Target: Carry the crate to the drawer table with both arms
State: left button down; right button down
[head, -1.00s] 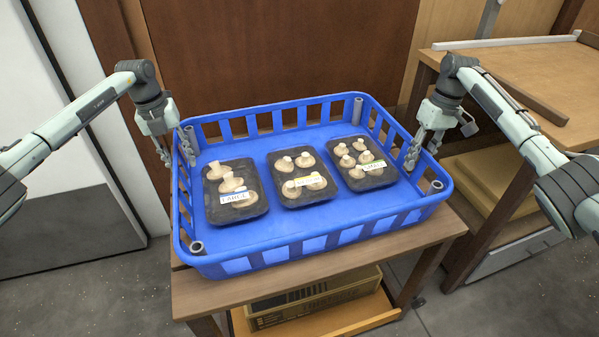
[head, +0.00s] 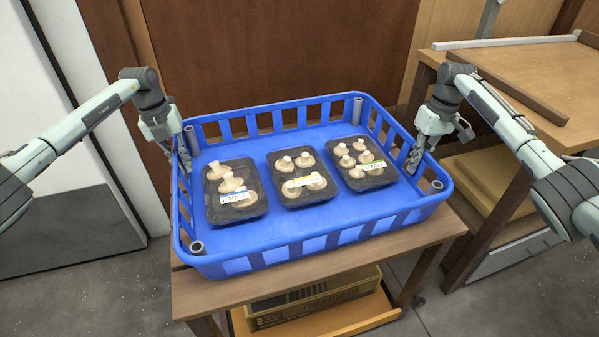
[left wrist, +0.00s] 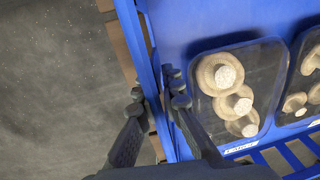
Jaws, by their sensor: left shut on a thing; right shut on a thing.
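The blue crate (head: 320,247) stands on a small wooden table. Inside it lie three black trays of mushrooms: a left tray (head: 252,212), a middle tray (head: 280,163) and a right tray (head: 384,181), each with a label. My left gripper (head: 183,152) is shut on the crate's left side wall, which also shows between the fingers in the left wrist view (left wrist: 157,62). My right gripper (head: 412,158) is shut on the crate's right side wall. The fingertips are partly hidden by the walls. The drawer table (head: 535,72) stands at the right, apart from the crate.
The small wooden table (head: 215,290) under the crate has a cardboard box (head: 315,297) on its lower shelf. The drawer table has raised strips (head: 515,95) along its top edges; its visible top is otherwise clear. A brown panel (head: 275,50) stands behind the crate.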

aim_at(177, 146)
pick_arm(q)
jog(key=shift+r, duration=0.2)
pick_arm(e)
jog(key=shift+r, duration=0.2)
